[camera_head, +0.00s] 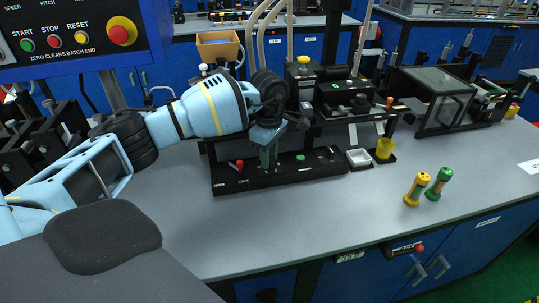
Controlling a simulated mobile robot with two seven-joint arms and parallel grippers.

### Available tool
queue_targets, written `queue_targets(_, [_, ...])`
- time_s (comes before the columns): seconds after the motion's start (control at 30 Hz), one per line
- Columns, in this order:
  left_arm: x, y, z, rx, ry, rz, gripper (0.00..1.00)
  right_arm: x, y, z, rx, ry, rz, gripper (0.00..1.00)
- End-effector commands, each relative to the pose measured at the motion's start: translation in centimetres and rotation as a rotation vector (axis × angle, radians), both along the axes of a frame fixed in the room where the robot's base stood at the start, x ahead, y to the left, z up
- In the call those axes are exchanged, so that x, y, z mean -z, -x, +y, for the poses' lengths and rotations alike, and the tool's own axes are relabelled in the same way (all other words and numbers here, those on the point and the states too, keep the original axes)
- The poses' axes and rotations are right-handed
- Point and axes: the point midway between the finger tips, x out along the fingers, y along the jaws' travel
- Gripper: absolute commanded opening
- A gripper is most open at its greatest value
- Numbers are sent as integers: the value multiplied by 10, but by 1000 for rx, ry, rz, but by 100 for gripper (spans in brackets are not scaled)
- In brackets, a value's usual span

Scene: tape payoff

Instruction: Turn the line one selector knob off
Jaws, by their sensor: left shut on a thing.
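My left gripper (266,160) reaches in from the left and points down over a long black base (325,167) on the grey bench. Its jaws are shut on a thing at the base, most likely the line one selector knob. The jaws and wrist hide that knob, so I cannot tell which way it points. A small red knob (239,165) stands on the base left of the gripper, and a green knob (300,158) to its right. The base has white labels, too small to read surely. My right gripper is not in view.
A white tray (359,159) and a yellow cup (385,149) stand right of the base. Yellow (416,189) and green (438,184) spool-shaped pieces stand farther right. A control panel (75,38) hangs at upper left. The bench front (290,222) is clear.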

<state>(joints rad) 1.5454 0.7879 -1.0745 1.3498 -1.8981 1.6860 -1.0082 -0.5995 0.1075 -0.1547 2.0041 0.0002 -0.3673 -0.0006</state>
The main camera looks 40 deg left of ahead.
Motion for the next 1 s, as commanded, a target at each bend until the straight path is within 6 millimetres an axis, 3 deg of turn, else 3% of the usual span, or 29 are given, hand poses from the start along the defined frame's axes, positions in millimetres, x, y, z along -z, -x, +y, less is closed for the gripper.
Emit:
queue_targets(0.57, [0,0,0,31,0,1,6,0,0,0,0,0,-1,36])
queue_targets(0.6, [0,0,0,31,0,1,34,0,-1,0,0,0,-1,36])
queue_targets(0.73, [0,0,0,31,0,0,50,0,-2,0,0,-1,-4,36])
queue_targets(1.0, [0,0,0,30,0,0,50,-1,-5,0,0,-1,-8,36])
